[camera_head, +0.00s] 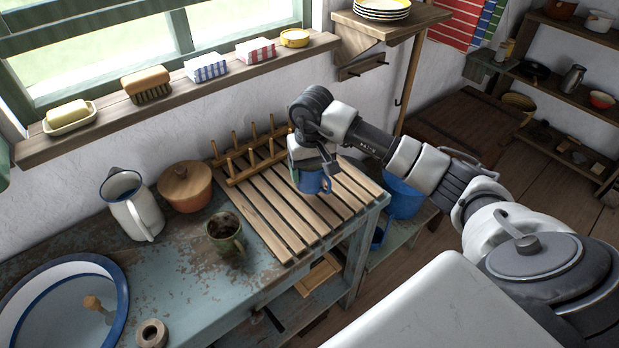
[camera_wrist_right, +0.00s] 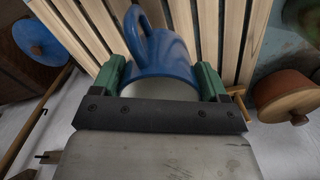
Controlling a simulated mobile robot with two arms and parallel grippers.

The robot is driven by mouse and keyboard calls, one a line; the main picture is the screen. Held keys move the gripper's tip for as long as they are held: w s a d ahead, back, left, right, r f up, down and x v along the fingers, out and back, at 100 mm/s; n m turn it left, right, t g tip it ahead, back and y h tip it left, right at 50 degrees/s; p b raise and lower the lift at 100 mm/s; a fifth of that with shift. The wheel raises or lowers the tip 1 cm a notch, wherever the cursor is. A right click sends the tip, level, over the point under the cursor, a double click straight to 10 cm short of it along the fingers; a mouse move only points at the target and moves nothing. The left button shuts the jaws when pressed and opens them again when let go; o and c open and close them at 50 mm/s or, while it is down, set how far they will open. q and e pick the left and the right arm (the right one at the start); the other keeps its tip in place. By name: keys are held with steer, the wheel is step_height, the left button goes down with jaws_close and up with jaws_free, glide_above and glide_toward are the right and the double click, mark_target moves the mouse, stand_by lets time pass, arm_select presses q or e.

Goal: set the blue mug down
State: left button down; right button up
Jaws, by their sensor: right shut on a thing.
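The blue mug (camera_head: 311,182) is at the wooden slatted rack (camera_head: 262,214) on the worn blue table. My right gripper (camera_head: 318,172) comes down over the mug from above, and its arm reaches in from the right. In the right wrist view the green fingers of the gripper (camera_wrist_right: 165,82) are shut on the blue mug (camera_wrist_right: 160,58), one on each side. The mug's handle points away from the gripper body. The slats show behind the mug. I cannot tell whether its base touches them. My left gripper is not in view.
A dark green mug (camera_head: 226,236), a lidded orange pot (camera_head: 186,187) and a white jug (camera_head: 136,210) stand left of the rack. Wooden pegs (camera_head: 253,151) rise along the rack's back. A blue-rimmed basin (camera_head: 119,290) is at the lower left.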

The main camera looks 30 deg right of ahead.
mark_target(309, 181)
steer(key=shift+w+a+f, duration=0.1)
steer(key=shift+w+f, duration=0.05)
steer(key=shift+w, duration=0.1)
steer(key=shift+f, duration=0.35)
step_height(309, 181, down, 2)
steer(key=shift+f+p, duration=0.25)
steer(key=shift+p, duration=0.2)
steer(key=shift+f, duration=0.5)
